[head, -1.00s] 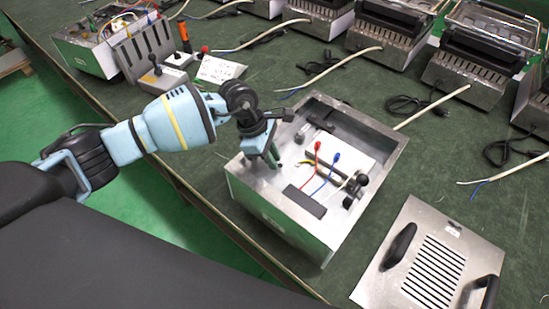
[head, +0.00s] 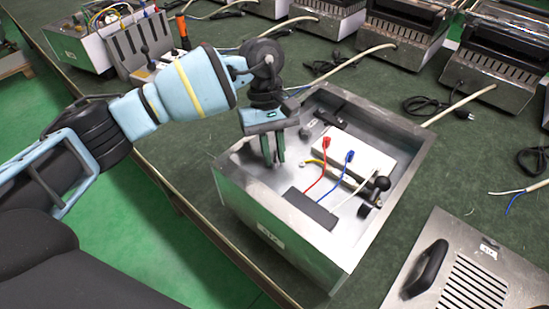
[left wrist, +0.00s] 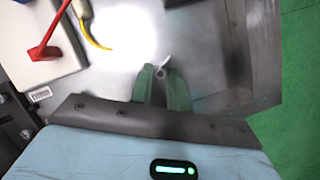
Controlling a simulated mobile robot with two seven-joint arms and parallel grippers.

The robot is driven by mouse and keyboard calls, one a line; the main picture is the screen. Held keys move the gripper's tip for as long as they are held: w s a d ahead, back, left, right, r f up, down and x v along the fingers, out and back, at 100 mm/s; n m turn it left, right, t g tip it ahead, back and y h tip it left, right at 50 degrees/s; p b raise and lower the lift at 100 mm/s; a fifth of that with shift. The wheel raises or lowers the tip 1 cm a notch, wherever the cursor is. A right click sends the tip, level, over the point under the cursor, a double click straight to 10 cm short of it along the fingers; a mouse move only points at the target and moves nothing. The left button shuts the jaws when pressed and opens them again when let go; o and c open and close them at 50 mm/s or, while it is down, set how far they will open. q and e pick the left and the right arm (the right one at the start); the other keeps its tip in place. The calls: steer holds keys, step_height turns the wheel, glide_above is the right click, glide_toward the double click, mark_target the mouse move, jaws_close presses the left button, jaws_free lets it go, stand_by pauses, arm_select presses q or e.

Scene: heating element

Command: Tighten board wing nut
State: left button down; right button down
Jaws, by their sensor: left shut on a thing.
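The open metal box (head: 262,229) stands on the green bench in the head view. Inside it lies a white board block (head: 365,152) with a red-plugged wire (head: 321,172) and a blue-plugged wire (head: 335,178). My left gripper (head: 272,163) points down into the box, left of the board. In the left wrist view its green fingers (left wrist: 162,88) are close together around a small light metal piece (left wrist: 163,66), which looks like the wing nut. A yellow-ended wire (left wrist: 93,38) lies a little to the left of the fingertips. My right gripper is not in view.
A slotted metal cover with black handles (head: 425,268) lies on the bench right of the box. Several similar heaters (head: 494,85) stand along the back. A tool stand (head: 135,50) is behind my left arm. The box walls surround the gripper.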

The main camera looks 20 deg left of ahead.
arm_select(q)
steer(key=m+b, duration=0.2)
steer(key=m+y+b, duration=0.1)
steer(key=b, duration=0.1)
steer(key=shift+w+d+f+m+g, duration=0.1)
steer(key=shift+f+m+g, duration=0.15)
steer(key=shift+m+g, duration=0.15)
steer(key=shift+m+y+b, duration=0.3)
steer(key=shift+m+b, duration=0.1)
steer(key=m, duration=0.1)
steer(key=m+b, duration=0.1)
steer(key=shift+d+r+m+y, duration=0.1)
steer(key=shift+r+m+y, duration=0.1)
steer(key=shift+m+y, duration=0.5)
steer(key=shift+m, duration=0.3)
steer(key=shift+d+m+y+b, duration=0.1)
steer(key=shift+m+y+b, duration=0.2)
steer(key=shift+m, duration=0.4)
steer(key=c, duration=1.3)
jaws_free()
steer(key=shift+c, duration=0.2)
